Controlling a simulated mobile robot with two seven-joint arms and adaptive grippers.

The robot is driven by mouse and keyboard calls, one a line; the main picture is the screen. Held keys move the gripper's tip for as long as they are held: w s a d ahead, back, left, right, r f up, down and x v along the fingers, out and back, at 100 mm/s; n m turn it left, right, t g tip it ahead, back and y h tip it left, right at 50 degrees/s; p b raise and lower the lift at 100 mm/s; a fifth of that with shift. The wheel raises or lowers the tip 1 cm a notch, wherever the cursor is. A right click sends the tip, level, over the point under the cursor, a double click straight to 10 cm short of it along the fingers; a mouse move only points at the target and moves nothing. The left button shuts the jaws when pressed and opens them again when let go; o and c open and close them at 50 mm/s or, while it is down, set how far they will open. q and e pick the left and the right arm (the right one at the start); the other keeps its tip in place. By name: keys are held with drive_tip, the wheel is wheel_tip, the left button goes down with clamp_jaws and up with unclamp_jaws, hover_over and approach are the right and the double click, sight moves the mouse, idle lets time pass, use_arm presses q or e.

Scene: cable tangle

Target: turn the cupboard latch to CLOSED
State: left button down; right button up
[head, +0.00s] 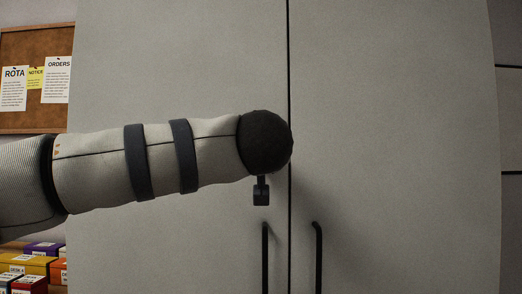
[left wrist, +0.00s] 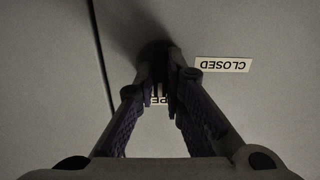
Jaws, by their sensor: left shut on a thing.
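The cupboard latch (left wrist: 153,48) is a dark piece on the grey door in the left wrist view. My left gripper (left wrist: 158,72) is shut on it, one finger on each side, and the fingers hide much of its shape. The CLOSED label (left wrist: 223,64) is upside down, to the right of the latch. A second label (left wrist: 158,100), showing only about "PE", lies between the fingers. I cannot tell exactly which way the latch points. In the head view my left arm covers the latch and the gripper. My right gripper is in neither view.
The tall grey cupboard (head: 400,120) has two doors with a dark gap (head: 289,60) between them. Two black handles, left (head: 265,255) and right (head: 318,255), stand out below my arm. A notice board (head: 45,115) and several boxes (head: 35,265) are at the left.

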use_arm(q)
drive_tip(key=shift+a+f+n+p, duration=0.1)
drive_tip(key=shift+n+p, duration=0.8)
drive_tip(key=shift+n, duration=3.45)
drive_tip(key=shift+a+f+n+p, duration=0.1)
drive_tip(key=shift+n+p, duration=0.8)
drive_tip(key=shift+n, duration=3.45)
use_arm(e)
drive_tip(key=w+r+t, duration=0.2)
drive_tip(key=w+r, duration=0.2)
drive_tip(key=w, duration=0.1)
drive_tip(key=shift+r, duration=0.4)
use_arm(q)
drive_tip(key=shift+n, duration=0.3)
drive_tip(key=c, duration=1.7)
unclamp_jaws()
drive_tip(key=shift+d, duration=0.1)
